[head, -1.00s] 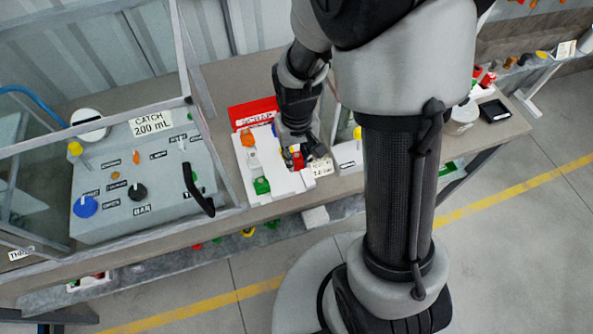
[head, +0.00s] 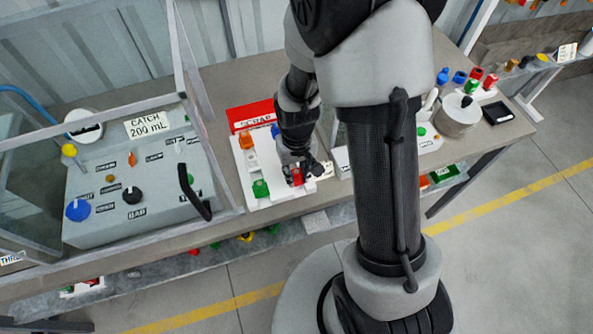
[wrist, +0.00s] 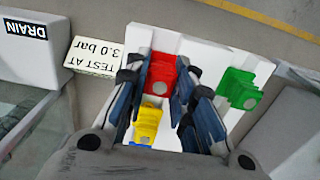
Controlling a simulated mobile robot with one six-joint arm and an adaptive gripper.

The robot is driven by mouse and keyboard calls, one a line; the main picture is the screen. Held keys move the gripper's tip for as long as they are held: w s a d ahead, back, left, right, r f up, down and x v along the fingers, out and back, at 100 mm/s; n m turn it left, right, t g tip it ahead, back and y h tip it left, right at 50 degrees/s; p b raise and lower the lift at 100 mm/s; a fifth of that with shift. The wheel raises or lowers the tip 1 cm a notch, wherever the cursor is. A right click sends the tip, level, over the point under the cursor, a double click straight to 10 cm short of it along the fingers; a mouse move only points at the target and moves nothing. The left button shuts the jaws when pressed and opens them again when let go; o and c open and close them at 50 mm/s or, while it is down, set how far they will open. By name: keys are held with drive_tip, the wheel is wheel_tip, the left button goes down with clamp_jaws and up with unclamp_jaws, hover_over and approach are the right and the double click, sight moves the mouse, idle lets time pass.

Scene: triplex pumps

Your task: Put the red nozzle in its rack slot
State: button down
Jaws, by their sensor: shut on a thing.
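The red nozzle (wrist: 161,75) is between the fingers of my gripper (wrist: 163,66), which are shut on it. In the head view the red nozzle (head: 297,175) shows at the front right of the white rack (head: 243,165), with my gripper (head: 299,170) over it. I cannot tell whether the nozzle is seated in a slot or held just above. In the wrist view a yellow nozzle (wrist: 147,122) is close beside it and a green nozzle (wrist: 240,88) stands to the right. The rack surface under the fingers is partly hidden.
An orange nozzle (head: 247,141) stands at the rack's back left, before a red sign (head: 250,114). A grey control box (head: 140,180) in a clear-walled frame is left. A "TEST AT 3.0 bar" plate (wrist: 97,56) and DRAIN box (wrist: 35,45) lie beside the rack.

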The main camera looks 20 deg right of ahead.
drive_tip(key=shift+f, duration=0.2)
drive_tip(key=c, duration=1.4)
unclamp_jaws()
drive_tip(key=shift+o, duration=0.2)
wheel_tip(320, 180, up, 13)
drive_tip(key=p, duration=0.5)
wheel_tip(320, 180, up, 12)
drive_tip(key=t, duration=0.2)
hover_over(297, 172)
drive_tip(key=s, duration=0.5)
drive_tip(key=s+r+t, duration=0.2)
drive_tip(key=s+r, duration=0.5)
drive_tip(key=s, duration=0.3)
drive_tip(key=shift+t, duration=0.3)
